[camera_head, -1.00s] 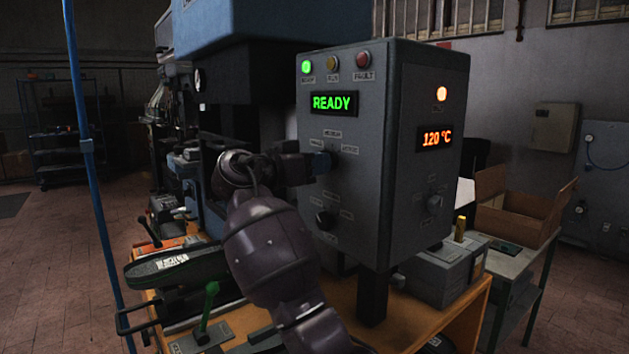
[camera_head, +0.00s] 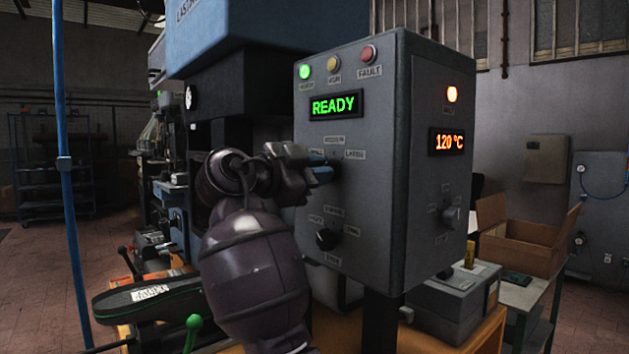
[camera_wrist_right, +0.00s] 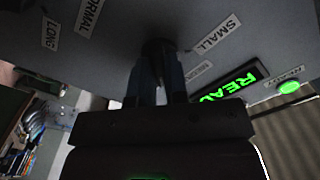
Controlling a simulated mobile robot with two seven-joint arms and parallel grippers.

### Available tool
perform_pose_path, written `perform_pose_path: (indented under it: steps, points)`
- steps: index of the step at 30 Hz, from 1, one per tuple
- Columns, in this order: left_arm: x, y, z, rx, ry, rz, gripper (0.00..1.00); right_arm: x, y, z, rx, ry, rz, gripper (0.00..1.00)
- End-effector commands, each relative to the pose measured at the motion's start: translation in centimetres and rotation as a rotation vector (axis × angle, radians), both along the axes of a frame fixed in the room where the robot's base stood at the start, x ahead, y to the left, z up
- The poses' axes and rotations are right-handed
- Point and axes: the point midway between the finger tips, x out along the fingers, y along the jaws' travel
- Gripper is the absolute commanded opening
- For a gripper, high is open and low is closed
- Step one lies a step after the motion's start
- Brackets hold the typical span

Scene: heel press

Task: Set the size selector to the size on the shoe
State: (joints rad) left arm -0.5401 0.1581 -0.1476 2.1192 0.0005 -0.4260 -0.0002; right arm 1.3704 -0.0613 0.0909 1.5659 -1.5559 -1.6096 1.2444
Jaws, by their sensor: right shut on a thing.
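The size selector is a dark knob (camera_wrist_right: 158,47) on the face of the grey control box (camera_head: 350,200). Labels sit around it: SMALL (camera_wrist_right: 215,34), MEDIUM (camera_head: 334,140) and LARGE (camera_head: 354,155). My right gripper (camera_head: 322,173) is shut on this knob; in the wrist view its two fingers (camera_wrist_right: 158,82) lie on either side of it. The fingers hide much of the knob, so I cannot tell which size it points to. A dark shoe-shaped piece (camera_head: 115,311) at the lower left carries a white label (camera_head: 151,292), too blurred to read surely. My left gripper is not in view.
A second knob (camera_head: 325,238) with its own labels is below the selector. A third knob (camera_head: 452,217) is on the box's right side. The display (camera_head: 335,105) reads READY with a green lamp lit; another (camera_head: 449,142) reads 120 °C. A blue pole (camera_head: 63,170) stands left.

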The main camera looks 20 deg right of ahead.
Motion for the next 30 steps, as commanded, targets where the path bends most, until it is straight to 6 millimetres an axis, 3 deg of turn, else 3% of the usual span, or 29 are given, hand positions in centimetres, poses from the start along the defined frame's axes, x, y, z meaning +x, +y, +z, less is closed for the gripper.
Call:
perform_pose_path:
  steps: [21, 22, 26, 27, 30]
  points:
    - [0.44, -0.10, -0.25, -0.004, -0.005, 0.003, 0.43, -0.03, -0.03, 0.11, 0.028, -0.078, -0.001, 0.00]
    - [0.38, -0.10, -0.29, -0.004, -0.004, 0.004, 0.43, -0.03, -0.03, 0.11, 0.028, -0.078, -0.001, 0.15]
    - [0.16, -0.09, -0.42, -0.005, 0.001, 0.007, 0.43, -0.03, -0.02, 0.10, 0.027, -0.077, -0.001, 0.35]
    - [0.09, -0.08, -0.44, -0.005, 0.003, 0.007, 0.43, -0.02, -0.02, 0.09, 0.027, -0.077, -0.001, 0.39]
    - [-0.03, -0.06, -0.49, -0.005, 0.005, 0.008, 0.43, -0.02, -0.01, 0.07, 0.028, -0.076, 0.000, 0.39]
